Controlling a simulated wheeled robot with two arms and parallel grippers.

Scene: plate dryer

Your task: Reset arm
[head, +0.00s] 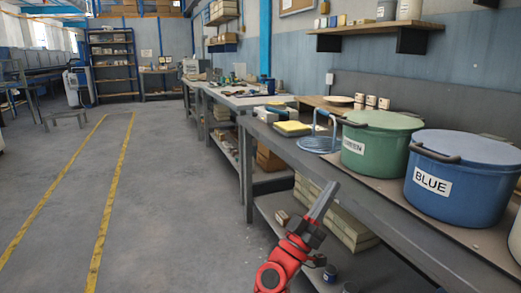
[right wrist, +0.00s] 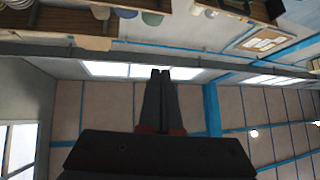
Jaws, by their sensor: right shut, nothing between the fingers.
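My right gripper (head: 323,201) is raised in front of the workbench edge, at the end of my red arm. In the right wrist view its two dark fingers (right wrist: 161,74) are together with nothing between them, and they point toward the ceiling and a bright window. A blue wire plate rack (head: 318,143) stands on the bench behind the gripper, apart from it, beside a green lidded pot (head: 376,150). My left gripper is not in view.
A blue lidded pot (head: 461,188) stands on the right of the bench (head: 395,221). Yellow sponges (head: 293,128) and white cups lie farther back. The lower shelf holds boxes. A shelf (head: 385,28) hangs on the wall. The floor (head: 170,200) to the left is clear.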

